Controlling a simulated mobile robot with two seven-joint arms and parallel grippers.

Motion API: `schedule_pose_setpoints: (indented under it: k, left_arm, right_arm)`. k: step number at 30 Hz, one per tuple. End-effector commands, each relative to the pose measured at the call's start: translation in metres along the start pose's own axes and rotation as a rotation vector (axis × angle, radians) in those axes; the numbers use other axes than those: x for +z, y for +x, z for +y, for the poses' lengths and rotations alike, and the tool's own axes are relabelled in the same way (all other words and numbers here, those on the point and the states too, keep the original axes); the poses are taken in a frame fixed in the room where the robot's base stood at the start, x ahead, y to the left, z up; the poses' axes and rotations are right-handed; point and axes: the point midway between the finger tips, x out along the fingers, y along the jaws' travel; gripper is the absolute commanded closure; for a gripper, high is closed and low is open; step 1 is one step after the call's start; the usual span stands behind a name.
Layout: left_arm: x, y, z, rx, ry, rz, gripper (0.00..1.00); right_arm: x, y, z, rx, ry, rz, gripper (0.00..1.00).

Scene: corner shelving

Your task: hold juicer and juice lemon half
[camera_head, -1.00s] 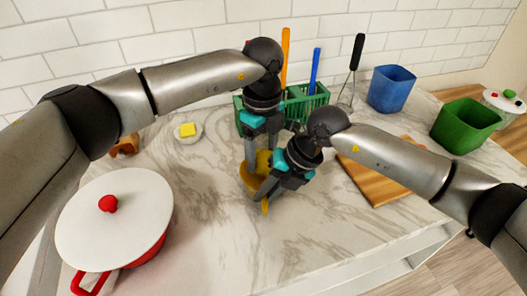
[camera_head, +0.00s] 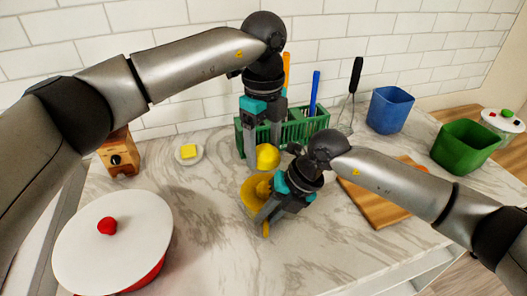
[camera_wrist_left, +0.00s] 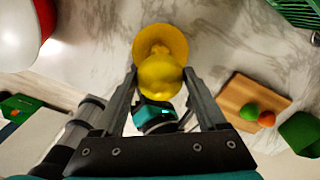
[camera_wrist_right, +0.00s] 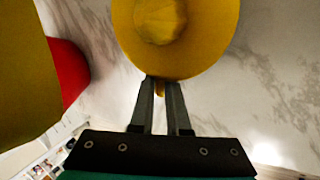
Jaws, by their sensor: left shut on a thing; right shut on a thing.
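The yellow juicer (camera_head: 252,194) rests on the marble counter, with its dish and reamer showing in the right wrist view (camera_wrist_right: 200,50). My right gripper (camera_head: 266,222) is shut on the juicer's handle (camera_wrist_right: 160,88). The yellow lemon half (camera_head: 267,157) is in my left gripper (camera_head: 262,160), which is shut on it and holds it above the juicer. In the left wrist view the lemon (camera_wrist_left: 160,78) sits between the fingers and overlaps the juicer's dish (camera_wrist_left: 160,40). In the right wrist view a large yellow shape at the left edge appears to be the lemon.
A green rack (camera_head: 300,128) with utensils stands behind my grippers. A white-lidded red pot (camera_head: 125,240) is at front left. A cutting board (camera_head: 375,200) lies to the right, near blue (camera_head: 389,110) and green (camera_head: 467,146) bins.

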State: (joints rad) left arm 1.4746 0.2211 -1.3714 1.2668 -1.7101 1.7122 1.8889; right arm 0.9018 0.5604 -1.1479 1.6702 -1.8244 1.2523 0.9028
Motion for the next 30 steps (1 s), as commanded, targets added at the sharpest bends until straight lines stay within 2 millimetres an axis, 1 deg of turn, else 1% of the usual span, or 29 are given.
schedule_pose_setpoints:
  k: [5, 6, 15, 22, 24, 26, 29, 30]
  left_arm:
    - [0.000, -0.001, 0.000, -0.001, 0.001, 0.000, 0.79]
    - [0.000, -0.001, 0.000, -0.001, 0.001, 0.000, 0.79]
    - [0.000, 0.000, 0.000, -0.001, 0.001, 0.000, 0.79]
    - [0.000, 0.000, 0.000, -0.001, 0.001, 0.000, 0.79]
    - [0.000, 0.000, 0.000, -0.001, 0.001, 0.000, 0.79]
    - [0.000, 0.000, 0.000, -0.001, 0.001, 0.000, 0.79]
    - [0.000, 0.000, 0.000, -0.001, 0.001, 0.000, 0.79]
    - [0.000, 0.000, 0.000, -0.001, 0.001, 0.000, 0.79]
  right_arm:
    - [0.000, 0.000, 0.000, 0.000, 0.000, -0.001, 1.00]
    - [0.000, 0.000, 0.000, 0.000, 0.000, -0.001, 0.84]
    - [0.000, 0.000, 0.000, 0.000, 0.000, -0.001, 0.51]
    - [0.000, 0.000, 0.000, 0.000, 0.000, 0.000, 0.51]
    - [0.000, -0.003, 0.000, 0.000, 0.000, -0.001, 0.51]
    - [0.001, -0.009, 0.000, 0.000, 0.000, -0.002, 0.51]
    - [0.001, -0.024, 0.000, 0.000, 0.000, -0.005, 0.51]
    - [0.001, -0.032, 0.000, -0.001, 0.000, -0.004, 0.51]
